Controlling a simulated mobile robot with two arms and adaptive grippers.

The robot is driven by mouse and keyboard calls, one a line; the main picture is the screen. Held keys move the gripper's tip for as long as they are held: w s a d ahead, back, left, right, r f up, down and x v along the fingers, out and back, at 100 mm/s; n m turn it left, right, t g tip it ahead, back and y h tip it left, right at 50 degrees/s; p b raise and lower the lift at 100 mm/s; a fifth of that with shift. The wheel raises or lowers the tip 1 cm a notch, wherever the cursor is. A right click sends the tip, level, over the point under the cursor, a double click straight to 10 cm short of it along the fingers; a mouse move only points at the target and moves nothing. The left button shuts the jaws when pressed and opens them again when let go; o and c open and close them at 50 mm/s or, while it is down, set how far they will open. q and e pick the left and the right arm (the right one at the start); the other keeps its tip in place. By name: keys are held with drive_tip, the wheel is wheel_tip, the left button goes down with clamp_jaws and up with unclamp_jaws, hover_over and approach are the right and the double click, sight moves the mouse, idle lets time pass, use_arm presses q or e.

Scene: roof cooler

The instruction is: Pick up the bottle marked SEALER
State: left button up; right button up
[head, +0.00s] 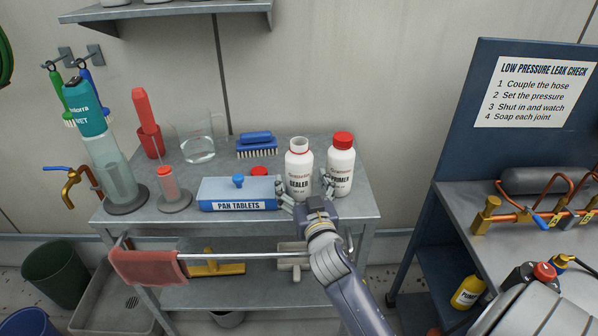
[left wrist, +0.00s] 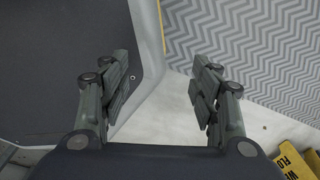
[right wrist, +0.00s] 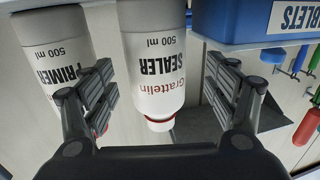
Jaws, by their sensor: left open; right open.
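The SEALER bottle (head: 299,165), white with an uncapped-looking top, stands on the upper shelf of the metal cart. My right gripper (head: 308,198) is open in front of it. In the right wrist view the SEALER bottle (right wrist: 155,70) appears upside down, between and beyond the open fingers (right wrist: 165,92); I cannot tell whether they touch it. The PRIMER bottle (head: 340,168), white with a red cap, stands close on its right. My left gripper (left wrist: 158,88) is open and empty above the floor, outside the head view.
The blue PAN TABLETS box (head: 236,194) stands just left of the SEALER bottle, with a red cap-like thing (head: 260,171) behind it. A brush (head: 256,145) and a clear jug (head: 198,145) stand farther back. A rail with a red cloth (head: 149,266) runs along the cart's front.

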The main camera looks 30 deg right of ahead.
sight(302, 180)
drive_tip(key=x, duration=0.3)
drive_tip(key=shift+w+d, duration=0.25)
drive_tip(key=shift+d, duration=0.1)
drive_tip(key=shift+w+d+f+p, duration=0.1)
drive_tip(key=shift+w+p, duration=0.15)
drive_tip(key=shift+p, duration=0.05)
drive_tip(key=c, duration=0.9)
use_arm(q)
drive_tip(key=shift+w+d+r, duration=0.15)
drive_tip(key=shift+w+r, duration=0.25)
drive_tip(key=shift+w, duration=0.3)
use_arm(e)
drive_tip(key=shift+c, duration=1.3)
